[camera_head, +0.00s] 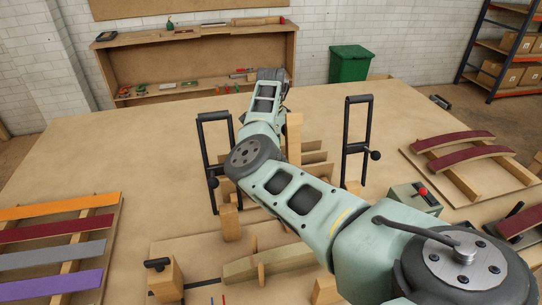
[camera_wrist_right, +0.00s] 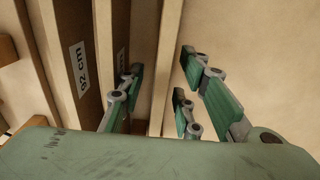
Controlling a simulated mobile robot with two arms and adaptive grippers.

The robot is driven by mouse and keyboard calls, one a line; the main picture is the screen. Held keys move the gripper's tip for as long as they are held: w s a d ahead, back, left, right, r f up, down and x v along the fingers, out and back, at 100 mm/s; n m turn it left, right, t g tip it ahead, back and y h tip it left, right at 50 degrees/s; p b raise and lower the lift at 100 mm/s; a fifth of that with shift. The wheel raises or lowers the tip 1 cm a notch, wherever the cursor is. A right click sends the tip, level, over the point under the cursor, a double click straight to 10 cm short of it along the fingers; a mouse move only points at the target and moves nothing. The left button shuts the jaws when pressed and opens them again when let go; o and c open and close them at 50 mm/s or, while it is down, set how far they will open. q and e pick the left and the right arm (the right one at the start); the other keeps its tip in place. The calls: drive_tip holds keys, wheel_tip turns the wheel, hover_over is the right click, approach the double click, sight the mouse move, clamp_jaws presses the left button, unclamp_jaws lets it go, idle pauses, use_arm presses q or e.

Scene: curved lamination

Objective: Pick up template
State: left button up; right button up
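The templates appear to be upright wooden boards (camera_head: 316,157) in the middle of the table, partly hidden behind my right arm. In the right wrist view, a dark-faced board (camera_wrist_right: 79,55) carries a white label that seems to read "02 cm", and a narrower board (camera_wrist_right: 144,50) stands beside it. My right gripper (camera_wrist_right: 160,72) is open, with its green-padded fingers on either side of this narrower board's edge. I cannot tell whether the pads touch it. In the head view, my right gripper's fingers are hidden by the arm. My left gripper is in neither view.
Black clamp frames (camera_head: 358,140) stand on both sides of the boards. Colored strips (camera_head: 55,248) lie on a rack at left, and dark red curved strips (camera_head: 465,145) at right. A control box with a red button (camera_head: 422,191) is near the right arm. The table's left back is clear.

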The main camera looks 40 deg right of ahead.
drive_tip(key=shift+c, duration=0.4)
clamp_jaws()
drive_tip(key=shift+r, duration=0.1)
